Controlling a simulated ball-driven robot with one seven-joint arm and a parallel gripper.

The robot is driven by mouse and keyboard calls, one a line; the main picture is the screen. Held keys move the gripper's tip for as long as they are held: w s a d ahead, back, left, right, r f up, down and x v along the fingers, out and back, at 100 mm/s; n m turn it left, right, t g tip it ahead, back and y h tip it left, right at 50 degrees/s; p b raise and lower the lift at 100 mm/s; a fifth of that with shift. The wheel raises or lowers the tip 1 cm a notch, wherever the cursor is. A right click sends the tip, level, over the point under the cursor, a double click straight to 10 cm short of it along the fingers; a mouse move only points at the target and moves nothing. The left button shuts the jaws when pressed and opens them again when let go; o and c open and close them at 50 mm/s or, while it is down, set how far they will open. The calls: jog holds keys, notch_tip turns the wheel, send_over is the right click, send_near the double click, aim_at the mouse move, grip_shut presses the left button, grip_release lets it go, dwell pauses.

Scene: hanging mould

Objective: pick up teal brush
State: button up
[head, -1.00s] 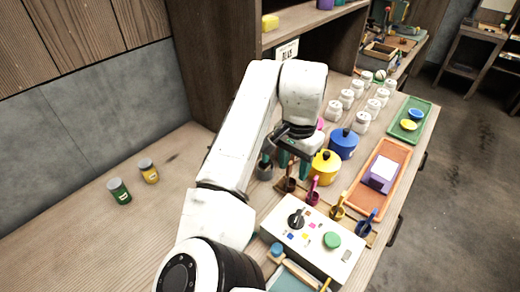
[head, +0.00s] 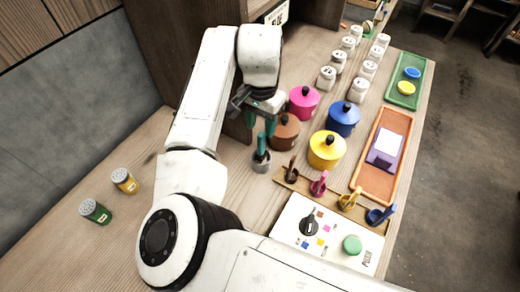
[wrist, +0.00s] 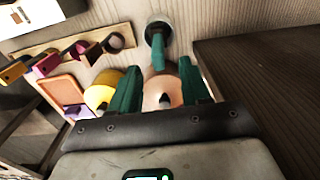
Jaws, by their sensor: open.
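The teal brush (head: 261,143) stands upright in a small grey cup (head: 261,164) on the wooden counter. My gripper (head: 260,123) is open above the cup, with its teal fingers pointing down near the top of the brush. In the wrist view the brush handle (wrist: 158,48) rises from the cup (wrist: 157,27) towards the gap between my open fingers (wrist: 157,70). I cannot tell whether the fingers touch the handle. The brush's lower end is hidden inside the cup.
A brown pot (head: 285,134) is close beside the gripper. Pink (head: 304,104), blue (head: 343,120) and yellow (head: 326,153) pots stand to the right. A rack of scoops (head: 334,197) and a control box (head: 325,238) are in front. Two shakers stand at left on clear counter.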

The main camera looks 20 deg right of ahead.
aim_at(261, 134)
jog(key=shift+s+f+p, duration=0.15)
jog(key=shift+f+p, duration=0.55)
jog(key=shift+f, duration=2.4)
grip_shut()
